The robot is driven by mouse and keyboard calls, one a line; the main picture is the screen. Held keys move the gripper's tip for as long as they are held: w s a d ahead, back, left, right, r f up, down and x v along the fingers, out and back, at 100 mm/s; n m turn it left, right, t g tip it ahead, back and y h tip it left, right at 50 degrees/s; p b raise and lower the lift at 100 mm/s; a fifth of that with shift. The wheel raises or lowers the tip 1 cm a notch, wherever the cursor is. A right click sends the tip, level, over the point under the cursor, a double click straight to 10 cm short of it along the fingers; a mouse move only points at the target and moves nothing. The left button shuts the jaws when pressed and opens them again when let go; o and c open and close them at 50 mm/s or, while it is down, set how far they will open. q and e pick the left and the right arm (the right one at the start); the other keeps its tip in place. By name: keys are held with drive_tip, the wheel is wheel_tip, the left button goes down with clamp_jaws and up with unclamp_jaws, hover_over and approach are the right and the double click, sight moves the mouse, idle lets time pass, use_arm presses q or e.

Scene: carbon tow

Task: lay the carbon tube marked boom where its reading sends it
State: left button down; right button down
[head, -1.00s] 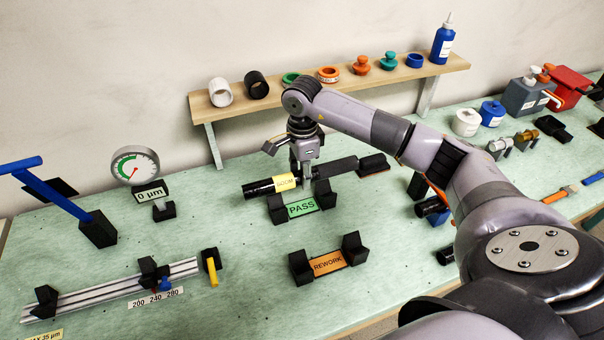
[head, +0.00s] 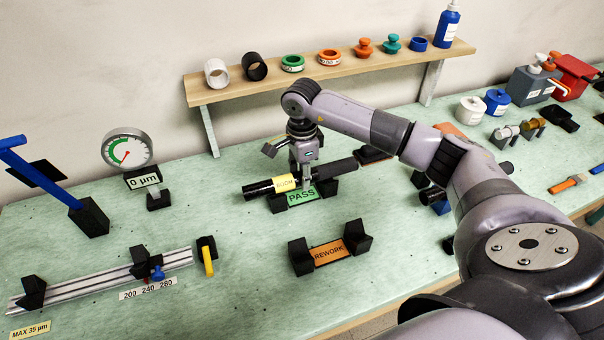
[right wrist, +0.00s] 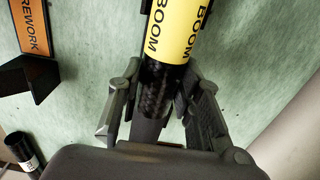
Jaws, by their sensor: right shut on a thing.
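The carbon tube marked BOOM (head: 260,187) is black with a yellow label. My right gripper (head: 306,181) is shut on it, just right of the label. The tube lies lengthwise over the black V-blocks of the PASS cradle (head: 302,196), at or very near them; I cannot tell whether it touches. In the right wrist view the tube (right wrist: 165,85) runs between both fingers (right wrist: 158,98). The REWORK cradle (head: 329,253) is empty, in front of PASS. The dial gauge (head: 127,149) has a 0 µm plate (head: 144,181) below it. My left gripper is not in view.
A rail with V-blocks (head: 100,284) and a 200 240 280 label (head: 147,289) lies front left, near a MAX 35 µm label (head: 30,330). A blue lever (head: 40,174) stands at left. A shelf (head: 330,76) with rings and a bottle is behind. Bench around REWORK is clear.

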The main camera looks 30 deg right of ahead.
drive_tip(key=shift+f+b, duration=0.55)
drive_tip(key=c, duration=1.1)
unclamp_jaws()
drive_tip(key=shift+o, duration=0.6)
drive_tip(key=o, duration=0.5)
drive_tip(key=shift+r+p, duration=2.05)
drive_tip(key=shift+r, duration=1.5)
drive_tip(key=shift+f, duration=0.1)
